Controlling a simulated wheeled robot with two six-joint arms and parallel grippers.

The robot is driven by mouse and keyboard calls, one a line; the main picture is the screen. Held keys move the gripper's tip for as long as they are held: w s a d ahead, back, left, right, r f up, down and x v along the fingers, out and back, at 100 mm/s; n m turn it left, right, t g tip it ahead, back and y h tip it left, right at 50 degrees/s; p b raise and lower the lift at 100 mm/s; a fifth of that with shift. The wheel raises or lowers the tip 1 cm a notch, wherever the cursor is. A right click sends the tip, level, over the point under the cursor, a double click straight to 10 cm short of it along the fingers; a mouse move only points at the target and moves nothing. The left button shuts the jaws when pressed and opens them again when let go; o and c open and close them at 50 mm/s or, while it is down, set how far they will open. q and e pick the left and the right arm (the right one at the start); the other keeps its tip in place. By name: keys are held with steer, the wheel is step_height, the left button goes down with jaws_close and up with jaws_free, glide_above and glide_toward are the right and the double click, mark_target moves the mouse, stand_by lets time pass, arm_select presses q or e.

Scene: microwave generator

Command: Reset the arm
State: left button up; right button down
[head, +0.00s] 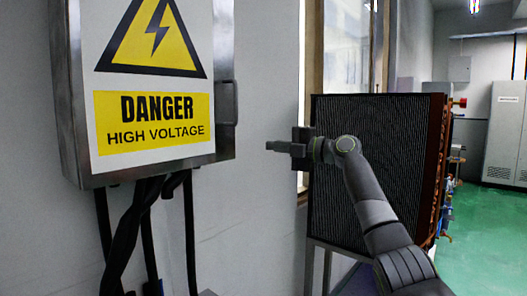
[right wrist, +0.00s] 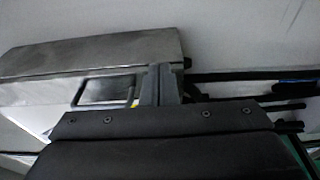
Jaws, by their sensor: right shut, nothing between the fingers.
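My right arm reaches in from the lower right of the head view. Its gripper (head: 272,146) points left and is shut and empty, in open air to the right of the metal electrical box (head: 66,95). A gap shows between the fingertips and the box in the picture. The right wrist view shows the shut fingers (right wrist: 160,85) in front of the box (right wrist: 90,55), with the dark-framed latch (right wrist: 105,90) on its side just left of them. That latch also shows in the head view (head: 228,102). My left gripper is in neither view.
The box front carries a yellow high-voltage sign (head: 152,120). Black cables (head: 130,235) hang below it along the white wall (head: 258,75). A dark finned radiator unit (head: 400,130) stands behind my right arm. Green floor (head: 485,235) is clear at right.

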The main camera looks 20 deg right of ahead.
steer(key=shift+w+d, duration=0.35)
steer(key=shift+d, duration=0.4)
